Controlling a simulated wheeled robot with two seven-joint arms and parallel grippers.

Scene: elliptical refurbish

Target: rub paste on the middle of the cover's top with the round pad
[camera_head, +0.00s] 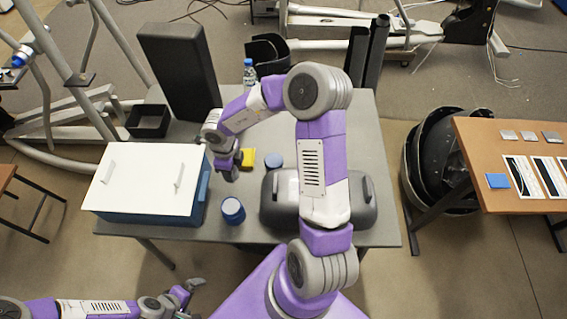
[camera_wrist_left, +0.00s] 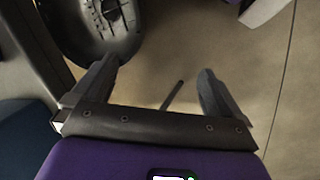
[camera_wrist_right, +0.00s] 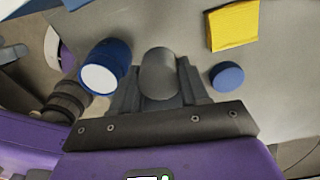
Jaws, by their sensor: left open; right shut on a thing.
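The grey rounded cover (camera_head: 370,212) lies on the table, its middle hidden behind my right arm. My right gripper (camera_head: 231,172) is over the table, left of the cover. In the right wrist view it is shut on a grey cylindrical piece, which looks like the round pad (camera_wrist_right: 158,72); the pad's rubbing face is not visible. A blue jar (camera_head: 232,211) with a white round top (camera_wrist_right: 99,79) stands left of the cover. A flat blue disc (camera_head: 274,160) lies behind the cover. My left gripper (camera_head: 187,288) is open and empty, low and in front of the table.
A blue box with a white handled lid (camera_head: 125,185) fills the table's left. A wooden table (camera_head: 530,205) is at the right.

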